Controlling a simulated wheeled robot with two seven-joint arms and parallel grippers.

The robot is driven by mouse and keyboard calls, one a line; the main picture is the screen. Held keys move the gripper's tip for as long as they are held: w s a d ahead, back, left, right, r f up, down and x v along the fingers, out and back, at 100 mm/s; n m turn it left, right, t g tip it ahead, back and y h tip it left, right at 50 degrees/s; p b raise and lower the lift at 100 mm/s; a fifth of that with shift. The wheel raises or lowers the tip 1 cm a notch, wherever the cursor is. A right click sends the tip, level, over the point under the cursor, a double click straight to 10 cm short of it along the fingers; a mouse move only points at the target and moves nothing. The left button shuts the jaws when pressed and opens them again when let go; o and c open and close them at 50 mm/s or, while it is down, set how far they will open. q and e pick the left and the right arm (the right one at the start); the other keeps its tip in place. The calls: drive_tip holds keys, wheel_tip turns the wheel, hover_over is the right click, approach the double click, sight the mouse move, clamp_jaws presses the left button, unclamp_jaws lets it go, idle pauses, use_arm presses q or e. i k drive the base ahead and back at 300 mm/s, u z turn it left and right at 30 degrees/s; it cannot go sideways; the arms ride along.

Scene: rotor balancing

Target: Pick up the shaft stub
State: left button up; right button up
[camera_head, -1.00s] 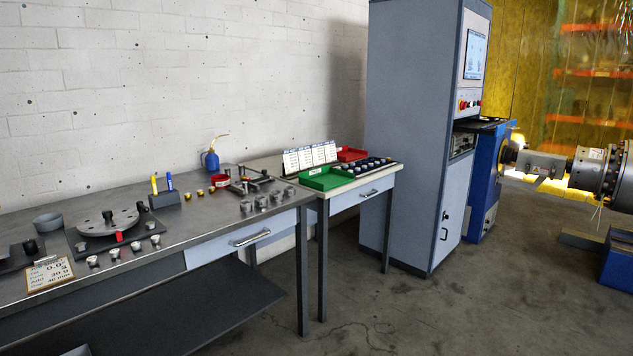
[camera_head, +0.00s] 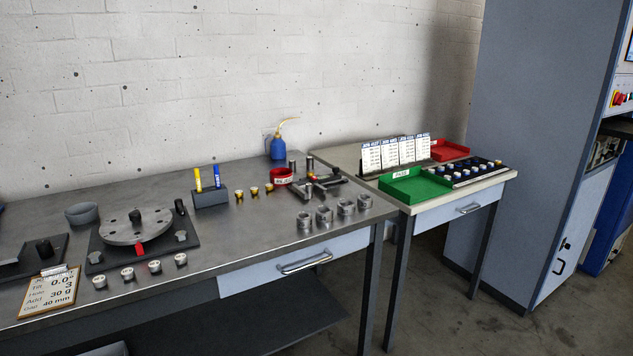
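Neither of my grippers is in view. I cannot tell for certain which part is the shaft stub. Two small upright dark metal cylinders, one of them (camera_head: 310,164), stand behind a dark metal fixture (camera_head: 325,186) at the right part of the grey workbench (camera_head: 240,225). A round grey rotor disc (camera_head: 136,228) with a dark post on it sits on a black plate at the left of the bench. Several short grey metal rings or cylinders (camera_head: 324,216) stand near the bench's front right edge.
A red bin (camera_head: 283,176), a blue oil can (camera_head: 277,147), a marker holder (camera_head: 210,197) and a clipboard (camera_head: 50,290) are on the bench. A second table holds a green tray (camera_head: 413,187) and a red tray (camera_head: 449,150). A tall grey cabinet (camera_head: 530,150) stands right.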

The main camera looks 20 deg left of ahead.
sight(309, 186)
drive_tip(key=u, duration=0.6)
drive_tip(key=i, duration=1.15)
drive_tip(key=u, duration=0.8)
